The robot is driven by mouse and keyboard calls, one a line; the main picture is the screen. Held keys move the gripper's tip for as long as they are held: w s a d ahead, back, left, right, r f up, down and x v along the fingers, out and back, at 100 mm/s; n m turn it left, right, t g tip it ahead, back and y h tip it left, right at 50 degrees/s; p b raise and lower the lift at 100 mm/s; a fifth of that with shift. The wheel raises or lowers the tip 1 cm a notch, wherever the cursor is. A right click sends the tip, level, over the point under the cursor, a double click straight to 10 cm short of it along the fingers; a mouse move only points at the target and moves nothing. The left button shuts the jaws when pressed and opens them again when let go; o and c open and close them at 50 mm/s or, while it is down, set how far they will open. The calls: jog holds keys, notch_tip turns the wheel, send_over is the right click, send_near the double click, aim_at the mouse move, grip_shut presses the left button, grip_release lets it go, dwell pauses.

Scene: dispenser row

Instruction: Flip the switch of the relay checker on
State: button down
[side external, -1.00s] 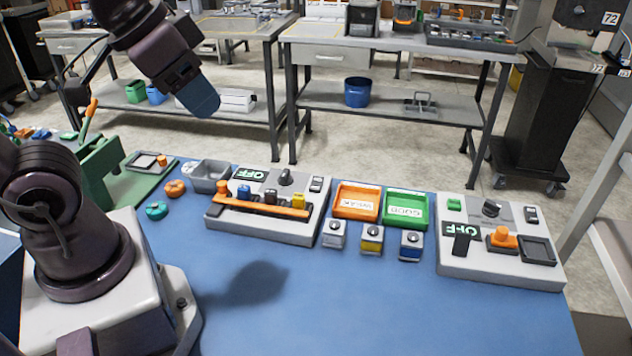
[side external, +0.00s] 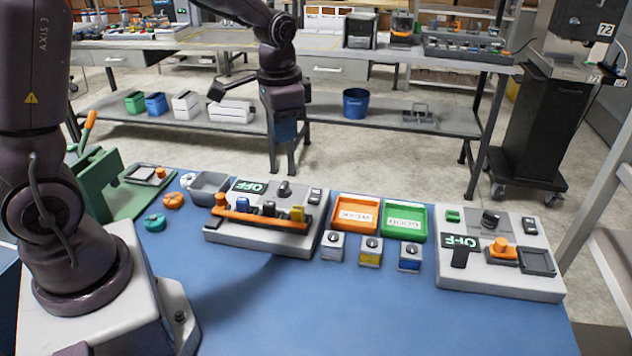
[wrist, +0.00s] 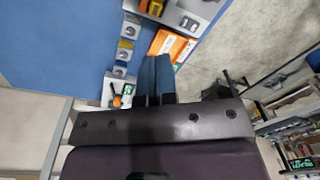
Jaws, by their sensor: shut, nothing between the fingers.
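Two grey devices on the blue table show dark displays reading OFF; I cannot tell which is the relay checker. The left device (side external: 262,237) has an orange rail with several coloured blocks, a black knob and a small black-and-white switch (side external: 315,196). The right device (side external: 500,281) has a dark knob, an orange-topped part, a dark square pad and a small dark switch (side external: 530,226). My gripper (side external: 285,143) is in the air beyond the table's back edge, pointing down, touching nothing. Its blue fingers are together and empty in the wrist view (wrist: 154,60).
An orange tray (side external: 333,228) and a green tray (side external: 422,239) stand between the devices. Several small grey knobbed boxes (side external: 370,252) sit in front of them. A green lever press (side external: 95,180) stands at left. The table's front middle (side external: 330,315) is clear.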

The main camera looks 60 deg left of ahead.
aim_at(316, 189)
jog(key=w+a+f+m, duration=0.5)
jog(key=w+m, duration=0.1)
jog(key=w, duration=0.3)
jog(key=shift+m+t+y, duration=0.3)
jog(key=shift+m, duration=0.1)
jog(key=shift+f, duration=0.1)
jog(key=f, duration=0.4)
jog(key=w+a+f, duration=0.1)
jog(key=f, duration=0.9)
jog(key=shift+w+a, duration=0.15)
jog(key=shift+w, duration=0.1)
